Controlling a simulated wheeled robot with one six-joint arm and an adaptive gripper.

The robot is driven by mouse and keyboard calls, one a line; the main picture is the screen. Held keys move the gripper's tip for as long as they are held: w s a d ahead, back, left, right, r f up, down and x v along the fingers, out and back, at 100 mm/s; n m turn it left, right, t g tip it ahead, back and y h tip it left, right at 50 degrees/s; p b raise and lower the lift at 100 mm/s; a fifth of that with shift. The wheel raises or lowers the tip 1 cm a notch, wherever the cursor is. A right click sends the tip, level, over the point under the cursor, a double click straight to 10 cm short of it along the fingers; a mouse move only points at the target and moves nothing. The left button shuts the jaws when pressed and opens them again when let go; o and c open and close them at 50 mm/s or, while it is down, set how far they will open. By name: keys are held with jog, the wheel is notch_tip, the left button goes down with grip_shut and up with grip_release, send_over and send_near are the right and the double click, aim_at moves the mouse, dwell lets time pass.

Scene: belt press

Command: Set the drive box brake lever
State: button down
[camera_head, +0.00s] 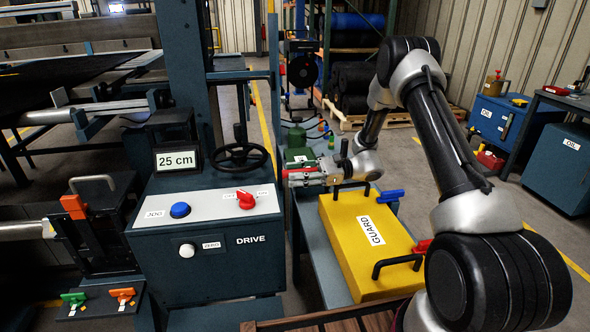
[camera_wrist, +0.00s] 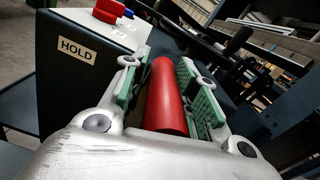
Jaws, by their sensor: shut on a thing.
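The drive box (camera_head: 207,266) is a dark blue cabinet labelled DRIVE, with a sloped grey panel on top. Its dark side bears a HOLD label (camera_wrist: 77,50) in the wrist view. My gripper (camera_head: 294,177) is beside the box's right side. In the wrist view its green-padded fingers (camera_wrist: 160,95) are shut on a red cylindrical grip (camera_wrist: 166,100), taken as the brake lever. The grip lies lengthwise between the fingers. The lever's lower part and pivot are hidden. Red also shows at the fingers in the head view.
A yellow GUARD cover (camera_head: 345,243) with black handles lies on a blue bench (camera_head: 310,250) below my arm. The panel carries a blue button (camera_head: 180,210) and a red knob (camera_head: 246,200). A black handwheel (camera_head: 240,157) and a 25 cm display (camera_head: 176,160) stand behind it.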

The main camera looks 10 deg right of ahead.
jog(key=s+f+n, duration=0.2)
jog(key=s+n, duration=0.1)
jog(key=s, duration=0.5)
jog(key=shift+s+n, duration=0.15)
jog(key=shift+n, duration=0.15)
jog(key=shift+f, duration=0.1)
jog(key=c, duration=1.2)
grip_release()
jog(key=d, duration=1.2)
